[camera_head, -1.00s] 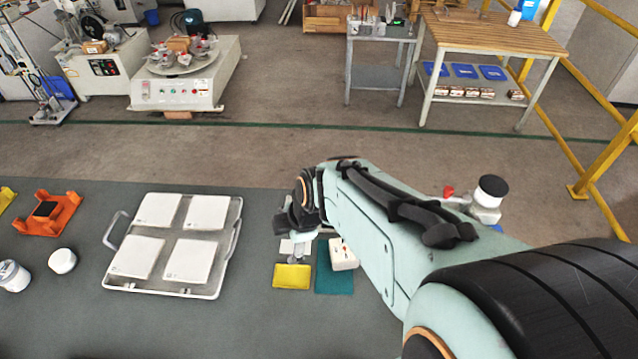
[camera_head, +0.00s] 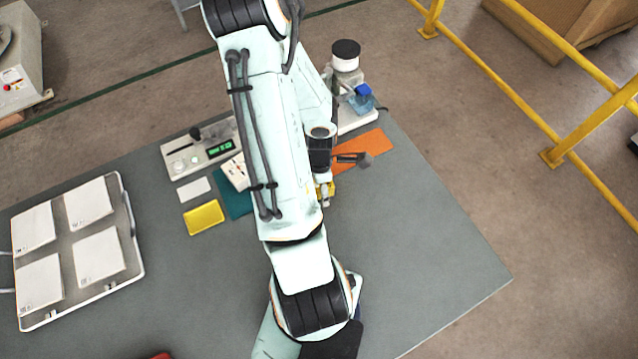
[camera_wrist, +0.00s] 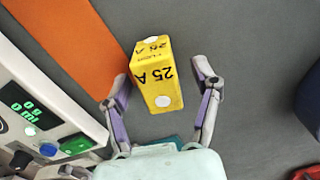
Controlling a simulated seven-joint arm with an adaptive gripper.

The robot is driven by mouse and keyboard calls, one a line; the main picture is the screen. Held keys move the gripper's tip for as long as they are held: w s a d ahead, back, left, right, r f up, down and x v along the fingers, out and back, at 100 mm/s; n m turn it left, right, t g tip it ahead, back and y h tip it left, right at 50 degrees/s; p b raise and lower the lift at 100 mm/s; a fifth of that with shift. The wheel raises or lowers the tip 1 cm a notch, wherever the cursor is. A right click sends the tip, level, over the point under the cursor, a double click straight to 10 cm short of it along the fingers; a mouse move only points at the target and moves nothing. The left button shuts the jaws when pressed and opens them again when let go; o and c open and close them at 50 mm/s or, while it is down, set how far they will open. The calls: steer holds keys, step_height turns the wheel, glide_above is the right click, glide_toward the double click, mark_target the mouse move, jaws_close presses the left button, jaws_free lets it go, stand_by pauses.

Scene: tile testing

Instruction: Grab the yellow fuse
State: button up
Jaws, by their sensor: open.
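The yellow fuse (camera_wrist: 157,75), a block marked "25 A", is large in the wrist view beside an orange mat. My gripper (camera_wrist: 160,86) is open, with one finger on each side of the fuse. A gap shows between the fuse and the right finger; the left finger is close to its lower left side. I cannot tell how far the fingertips are above the table.
A meter with a green display (camera_head: 221,147) stands left of my arm, close to the left finger in the wrist view (camera_wrist: 45,125). The orange mat (camera_head: 372,146), yellow tray (camera_head: 203,217) and white tile tray (camera_head: 133,268) lie around. The table's right side is clear.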

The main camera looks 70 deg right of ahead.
steer(key=shift+f, duration=0.25)
jaws_close()
